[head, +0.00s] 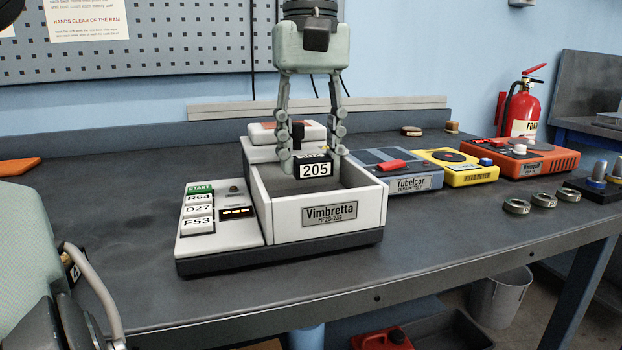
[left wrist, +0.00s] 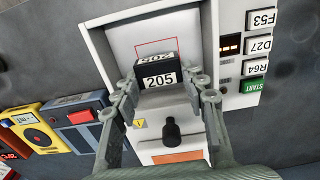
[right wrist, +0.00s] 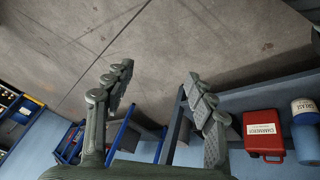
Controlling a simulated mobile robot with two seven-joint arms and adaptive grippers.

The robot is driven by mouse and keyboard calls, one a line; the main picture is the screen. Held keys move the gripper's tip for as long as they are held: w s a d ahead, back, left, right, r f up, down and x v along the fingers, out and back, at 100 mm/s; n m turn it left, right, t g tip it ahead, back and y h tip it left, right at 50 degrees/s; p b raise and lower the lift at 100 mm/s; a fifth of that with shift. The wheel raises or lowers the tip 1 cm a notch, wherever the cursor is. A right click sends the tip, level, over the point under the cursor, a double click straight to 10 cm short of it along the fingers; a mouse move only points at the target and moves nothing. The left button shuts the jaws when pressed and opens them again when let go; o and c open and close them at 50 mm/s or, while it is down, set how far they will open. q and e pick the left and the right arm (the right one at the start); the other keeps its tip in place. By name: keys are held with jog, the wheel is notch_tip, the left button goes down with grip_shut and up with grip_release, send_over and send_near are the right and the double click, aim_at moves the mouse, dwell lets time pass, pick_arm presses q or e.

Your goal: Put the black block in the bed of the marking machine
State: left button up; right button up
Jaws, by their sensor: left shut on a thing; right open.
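The black block (head: 315,170) has a white label reading 205. It also shows in the left wrist view (left wrist: 157,72). My left gripper (head: 312,161) points down and is shut on the block, with one finger on each side. The marking machine (head: 285,236), labelled Vimbretta, stands on the bench. The block hangs over its open, light-walled bed (left wrist: 119,42), whose floor bears a red outline partly hidden by the block. The gap to the floor cannot be judged. My right gripper (right wrist: 158,76) is open and empty, above the concrete floor in the right wrist view.
The machine's button panel (head: 199,212) is on its left. A blue-grey device (head: 398,171), a yellow meter (head: 458,167) and an orange device (head: 523,157) stand to the right. Several metal rings (head: 542,200) lie near the right edge. The bench's front is clear.

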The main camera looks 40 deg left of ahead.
aim_at(311, 177)
pick_arm(q)
jog(key=shift+f+b, duration=0.3)
jog(key=shift+f, duration=1.7)
pick_arm(e)
jog(key=shift+t+y, duration=0.3)
jog(key=shift+t, duration=0.6)
jog(key=shift+w+a+r, duration=0.3)
jog(key=shift+w+a, duration=0.35)
jog(key=shift+w, duration=0.15)
jog(key=shift+w+a+r, duration=0.3)
jog(key=shift+w+a, duration=0.35)
jog(key=shift+w, duration=0.15)
pick_arm(q)
jog(key=shift+f, duration=0.15)
pick_arm(e)
jog(key=shift+w+a, duration=0.1)
pick_arm(q)
jog(key=o, duration=1.4)
